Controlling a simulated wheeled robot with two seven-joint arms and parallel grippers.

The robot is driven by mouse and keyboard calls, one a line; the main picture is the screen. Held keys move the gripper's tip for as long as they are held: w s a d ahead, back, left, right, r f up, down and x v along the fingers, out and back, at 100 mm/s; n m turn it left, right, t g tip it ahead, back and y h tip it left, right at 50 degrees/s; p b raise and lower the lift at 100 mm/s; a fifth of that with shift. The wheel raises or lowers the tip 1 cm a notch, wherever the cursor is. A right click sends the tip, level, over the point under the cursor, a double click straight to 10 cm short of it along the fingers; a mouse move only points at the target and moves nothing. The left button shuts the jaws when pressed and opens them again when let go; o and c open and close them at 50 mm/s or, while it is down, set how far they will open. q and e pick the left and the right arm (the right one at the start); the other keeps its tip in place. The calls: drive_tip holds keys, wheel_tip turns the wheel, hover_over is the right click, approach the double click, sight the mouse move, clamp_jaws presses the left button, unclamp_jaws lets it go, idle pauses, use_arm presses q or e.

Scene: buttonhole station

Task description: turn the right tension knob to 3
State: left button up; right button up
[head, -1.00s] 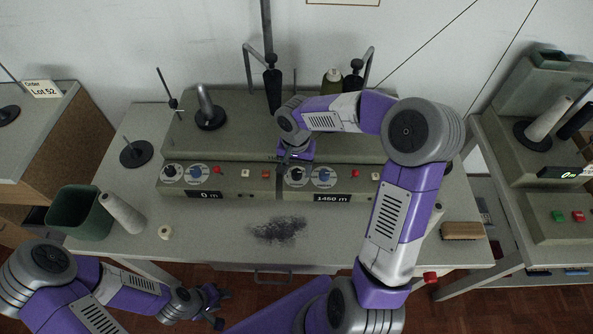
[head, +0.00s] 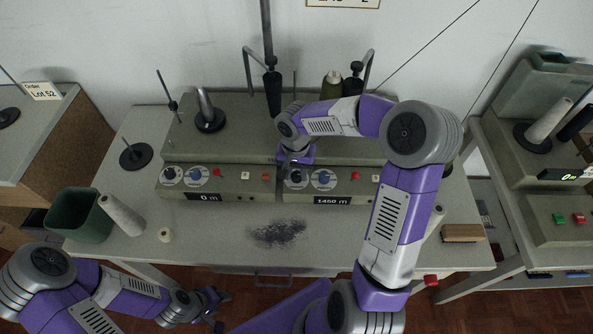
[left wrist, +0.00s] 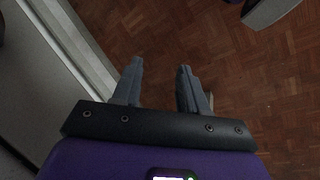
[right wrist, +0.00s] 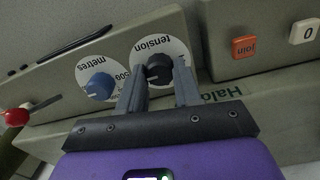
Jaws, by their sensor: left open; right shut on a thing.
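The right tension knob (right wrist: 158,70) is a small black knob on a white dial marked "tension", which appears upside down in the right wrist view. My right gripper (right wrist: 159,73) is shut on this knob, a finger on either side. In the head view the dial (head: 297,183) shows just below my right gripper (head: 295,164). The dial's numbers and the knob's setting are too small or covered to read. My left gripper (head: 217,308) is open and empty, low in front of the table; the left wrist view shows its two fingers (left wrist: 158,80) apart above the floor.
A blue metres knob (right wrist: 99,86) sits beside the tension dial, with a red knob (right wrist: 16,117) further along. An orange "join" button (right wrist: 244,46) is on the neighbouring unit. A green bin (head: 80,215) and cone (head: 121,214) stand at the table's left; a brush (head: 462,233) lies right.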

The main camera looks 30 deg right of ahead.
drive_tip(key=n+p, duration=0.1)
drive_tip(key=n, duration=0.3)
drive_tip(key=shift+r, duration=0.1)
drive_tip(key=n+p, duration=0.2)
drive_tip(key=n, duration=0.2)
drive_tip(key=n+p, duration=0.1)
drive_tip(key=n, duration=0.4)
drive_tip(key=shift+p, duration=0.4)
drive_tip(key=n+p, duration=0.2)
drive_tip(key=n, duration=0.2)
drive_tip(key=shift+n, duration=0.3)
drive_tip(key=o, duration=1)
drive_tip(key=shift+o, duration=0.2)
